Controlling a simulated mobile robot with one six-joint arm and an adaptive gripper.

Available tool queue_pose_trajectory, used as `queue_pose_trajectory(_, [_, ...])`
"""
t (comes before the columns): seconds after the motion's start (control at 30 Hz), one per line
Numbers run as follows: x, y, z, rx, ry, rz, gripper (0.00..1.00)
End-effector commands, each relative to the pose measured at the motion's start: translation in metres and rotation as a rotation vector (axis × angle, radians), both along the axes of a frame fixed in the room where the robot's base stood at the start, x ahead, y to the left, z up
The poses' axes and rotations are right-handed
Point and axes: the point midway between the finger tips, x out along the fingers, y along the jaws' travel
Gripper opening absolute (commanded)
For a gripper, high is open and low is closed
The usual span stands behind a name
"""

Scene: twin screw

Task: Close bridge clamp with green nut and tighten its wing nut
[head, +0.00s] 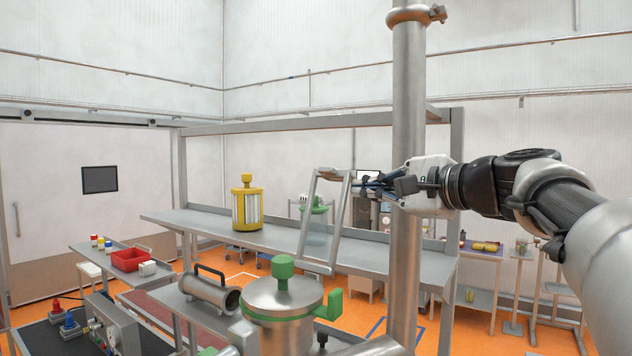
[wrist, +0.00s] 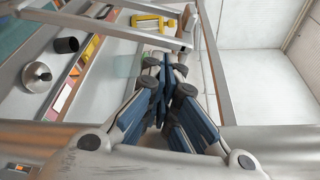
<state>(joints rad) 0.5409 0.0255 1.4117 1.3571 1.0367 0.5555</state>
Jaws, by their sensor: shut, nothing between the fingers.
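A tilted, open steel frame (head: 340,215) stands raised in the head view, above and right of the lidded steel vessel (head: 283,333). It may be the bridge clamp, but I cannot be sure. Its bars also cross the top of the wrist view (wrist: 105,27). A green knob (head: 283,267) stands on the vessel lid, and a green winged part (head: 330,305) is at its right side. I cannot tell which is the wing nut. My gripper (head: 362,182) is shut and empty, close to the frame's upper right; its dark blue fingers are together in the wrist view (wrist: 165,80).
A vertical steel pipe (head: 408,100) stands beside my gripper. A long grey shelf (head: 380,250) runs behind, bearing a yellow caged container (head: 247,228). A handled steel cylinder (head: 208,293) lies left of the vessel. A red bin (head: 130,260) is at far left.

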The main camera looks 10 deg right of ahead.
Motion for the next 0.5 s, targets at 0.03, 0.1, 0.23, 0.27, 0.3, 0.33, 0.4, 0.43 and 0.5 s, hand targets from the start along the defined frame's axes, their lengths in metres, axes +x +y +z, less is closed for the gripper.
queue_pose_trajectory(0.03, [0.0051,0.0026,0.0001,0.001,0.001,0.001,0.00])
queue_pose_trajectory(0.1, [0.0092,0.0050,-0.0007,0.001,0.001,0.001,0.00])
queue_pose_trajectory(0.23, [0.0124,0.0061,-0.0013,0.000,-0.001,-0.001,0.00])
queue_pose_trajectory(0.27, [0.0126,0.0061,-0.0015,0.000,0.000,-0.002,0.00])
queue_pose_trajectory(0.3, [0.0126,0.0061,-0.0016,0.000,0.000,-0.002,0.00])
queue_pose_trajectory(0.33, [0.0126,0.0060,-0.0016,0.000,0.000,-0.002,0.00])
queue_pose_trajectory(0.4, [0.0125,0.0060,-0.0017,0.000,0.000,-0.002,0.00])
queue_pose_trajectory(0.43, [0.0125,0.0060,-0.0017,0.000,0.000,-0.002,0.00])
queue_pose_trajectory(0.5, [0.0124,0.0060,-0.0018,0.000,-0.001,-0.001,0.00])
